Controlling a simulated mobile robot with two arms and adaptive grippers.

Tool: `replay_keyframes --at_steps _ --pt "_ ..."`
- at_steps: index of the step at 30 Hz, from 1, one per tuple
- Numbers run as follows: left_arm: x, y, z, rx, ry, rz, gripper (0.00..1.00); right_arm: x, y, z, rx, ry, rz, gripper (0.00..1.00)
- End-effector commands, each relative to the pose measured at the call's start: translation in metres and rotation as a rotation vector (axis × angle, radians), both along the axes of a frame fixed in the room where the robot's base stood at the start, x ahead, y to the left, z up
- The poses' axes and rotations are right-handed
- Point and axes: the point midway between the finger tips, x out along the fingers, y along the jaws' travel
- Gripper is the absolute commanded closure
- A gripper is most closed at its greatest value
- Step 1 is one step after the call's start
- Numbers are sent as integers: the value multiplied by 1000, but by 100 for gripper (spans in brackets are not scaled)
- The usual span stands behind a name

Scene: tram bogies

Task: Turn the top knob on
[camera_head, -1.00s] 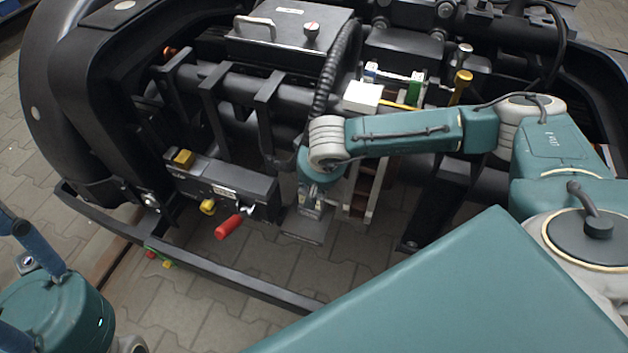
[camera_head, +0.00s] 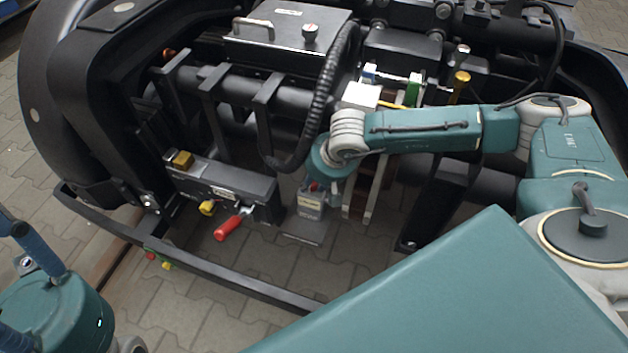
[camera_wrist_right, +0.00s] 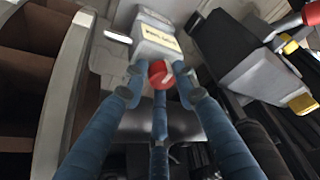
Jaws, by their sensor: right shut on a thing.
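A small red knob (camera_wrist_right: 160,72) with a pale mark sits at a grey box with a yellowish label (camera_wrist_right: 160,35) in the right wrist view. My right gripper (camera_wrist_right: 163,85) has its blue fingers closed around this knob. In the head view the labelled grey box (camera_head: 309,205) stands low in the bogie, with a bit of red at its top. My right wrist hides most of the gripper there.
A black beam with a red handle (camera_head: 233,226) and yellow parts lies left of the labelled box. A corrugated black hose (camera_head: 325,95) hangs close to my right wrist. A slatted frame (camera_head: 368,195) stands just right of the box. The paved floor below is mostly free.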

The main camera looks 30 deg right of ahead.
Motion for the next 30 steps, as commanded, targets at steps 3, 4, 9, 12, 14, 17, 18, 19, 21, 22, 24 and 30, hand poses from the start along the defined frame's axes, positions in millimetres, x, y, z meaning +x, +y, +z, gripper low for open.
replay_keyframes --at_steps 3,4,9,12,14,17,18,19,21,22,24,30 --pt "0 0 0 0 0 0 60 2 1 2 3 -5 0 98" --pt "0 0 0 0 0 0 60 1 1 2 3 -5 0 98" --pt "0 0 0 0 0 0 60 1 1 2 3 -5 0 55" --pt "0 0 0 0 0 0 60 1 1 1 2 -4 -1 55" --pt "0 0 0 0 0 0 60 1 1 1 2 -3 -1 55" --pt "0 1 1 -2 -4 2 60 0 1 1 2 -2 -1 55" --pt "0 1 1 -3 -4 2 60 0 1 2 2 -2 -1 55" --pt "0 1 1 -3 -4 2 60 0 1 4 2 -2 -1 55" --pt "0 1 1 -2 -4 1 60 -3 0 9 3 -3 -1 55" --pt "0 1 1 -2 -3 1 60 -4 -1 13 3 -3 -2 55" --pt "0 0 1 -1 -2 1 60 -8 -1 24 2 -5 -1 55" --pt "0 0 0 -1 -1 1 60 -25 -4 65 1 -6 -1 55"
